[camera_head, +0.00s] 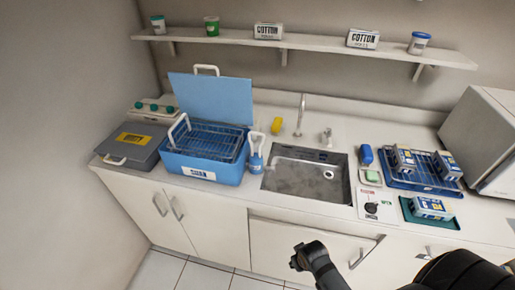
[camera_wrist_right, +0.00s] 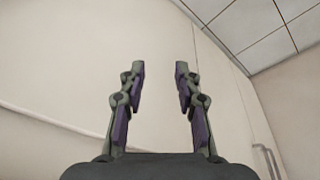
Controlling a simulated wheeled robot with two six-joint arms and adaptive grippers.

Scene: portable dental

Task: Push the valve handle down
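A valve (camera_head: 255,160) with a blue body sits at the right side of the blue box, beside the sink. Its white loop handle (camera_head: 257,139) stands upright. My right arm enters the head view from the bottom right, in front of the cabinets and well below the counter; I cannot make out its fingers there. In the right wrist view my right gripper (camera_wrist_right: 160,75) is open and empty, its two purple-padded fingers apart. The valve does not show in that view. My left gripper is not in view.
The blue box (camera_head: 205,170) has a raised lid and a wire basket. The sink (camera_head: 305,178) with its faucet (camera_head: 301,113) lies to its right. A grey case (camera_head: 132,146) stands left. Racks with boxes (camera_head: 422,172) sit at the right. A shelf (camera_head: 300,42) runs above.

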